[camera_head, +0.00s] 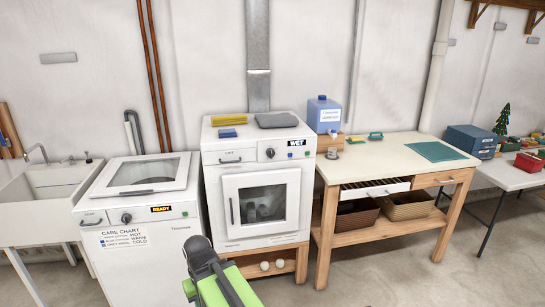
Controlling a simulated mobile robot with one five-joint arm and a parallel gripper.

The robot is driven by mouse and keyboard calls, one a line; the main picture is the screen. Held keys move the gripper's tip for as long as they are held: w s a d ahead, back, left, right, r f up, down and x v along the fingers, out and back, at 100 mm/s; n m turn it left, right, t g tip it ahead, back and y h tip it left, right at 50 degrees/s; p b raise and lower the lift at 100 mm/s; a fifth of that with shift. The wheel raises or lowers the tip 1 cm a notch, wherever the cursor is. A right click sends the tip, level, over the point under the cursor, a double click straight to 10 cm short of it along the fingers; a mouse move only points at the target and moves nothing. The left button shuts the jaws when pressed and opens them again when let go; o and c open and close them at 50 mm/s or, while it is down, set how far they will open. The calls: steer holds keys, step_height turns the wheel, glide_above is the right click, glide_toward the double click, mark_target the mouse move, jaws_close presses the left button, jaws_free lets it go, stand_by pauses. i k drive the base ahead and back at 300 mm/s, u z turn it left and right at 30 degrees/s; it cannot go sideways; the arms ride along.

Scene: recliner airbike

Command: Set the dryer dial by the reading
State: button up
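The dryer (213,170) is the white front-loading machine in the middle, its glass door (262,203) closed with something dim behind the glass. Its dark reading display (296,142) shows WET in white letters. The round dryer dial (270,153) is to the left of the display; its pointer is too small to read. Small blue and green buttons or lights sit to the right of the dial.
Left of the dryer, a white washer (178,231) shows READY, with a care chart on its front. Yellow, blue and grey folded cloths lie on the dryer top. A wooden workbench (391,150) stands right, a sink (40,205) far left. Some floor shows at the lower right.

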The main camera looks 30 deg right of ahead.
mark_target(271, 152)
steer(key=z, duration=0.05)
steer(key=i, duration=0.95)
steer(key=u, duration=0.05)
